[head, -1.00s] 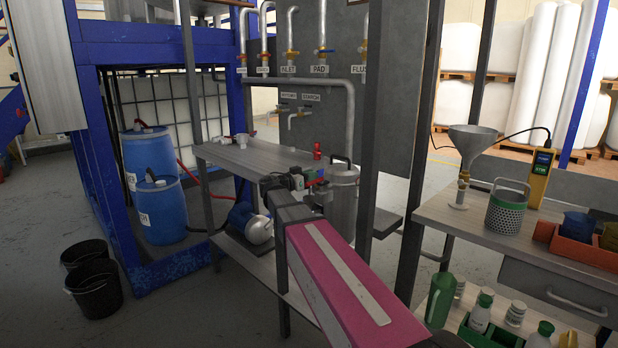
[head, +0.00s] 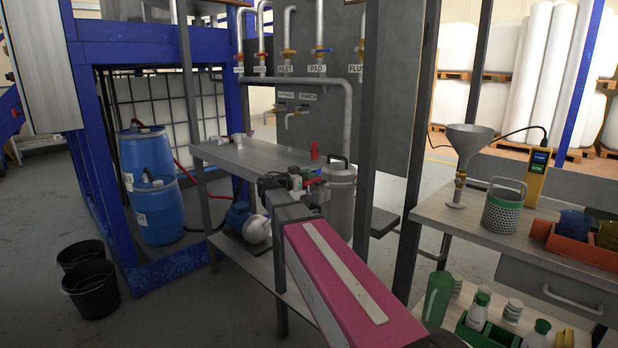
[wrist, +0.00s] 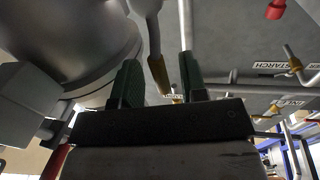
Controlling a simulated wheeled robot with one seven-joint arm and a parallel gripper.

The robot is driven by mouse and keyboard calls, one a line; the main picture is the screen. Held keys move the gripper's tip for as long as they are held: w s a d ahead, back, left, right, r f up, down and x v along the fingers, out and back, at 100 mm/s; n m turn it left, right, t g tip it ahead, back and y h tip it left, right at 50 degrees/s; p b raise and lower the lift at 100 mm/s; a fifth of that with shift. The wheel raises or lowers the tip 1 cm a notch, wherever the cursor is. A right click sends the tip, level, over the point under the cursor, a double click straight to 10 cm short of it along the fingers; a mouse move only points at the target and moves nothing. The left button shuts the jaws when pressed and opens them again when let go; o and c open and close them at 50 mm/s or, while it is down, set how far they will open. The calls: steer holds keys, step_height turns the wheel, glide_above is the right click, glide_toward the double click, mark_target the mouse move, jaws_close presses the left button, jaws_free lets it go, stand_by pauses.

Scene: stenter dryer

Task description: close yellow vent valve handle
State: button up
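My gripper (wrist: 159,82) is open in the wrist view, with its two dark green fingers apart. A slim yellow handle (wrist: 158,72) on a grey pipe shows in the gap between them. I cannot tell whether it is between the fingers or beyond them, and no contact is visible. In the head view my gripper (head: 298,182) is beside the grey lidded vessel (head: 341,205), above the metal bench. The yellow handle by the vessel cannot be made out there. The vessel's round body (wrist: 75,45) fills the upper left of the wrist view.
A grey panel with labelled pipes and valves (head: 320,50) stands behind the bench (head: 240,155). A red fitting (head: 314,150) is on the bench, near a dark upright post (head: 368,130). A side table (head: 430,212) with a funnel (head: 467,150) is at right.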

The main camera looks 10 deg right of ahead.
steer(key=v, duration=1)
steer(key=shift+s+a, duration=0.15)
steer(key=shift+a, duration=0.2)
steer(key=shift+f, duration=0.1)
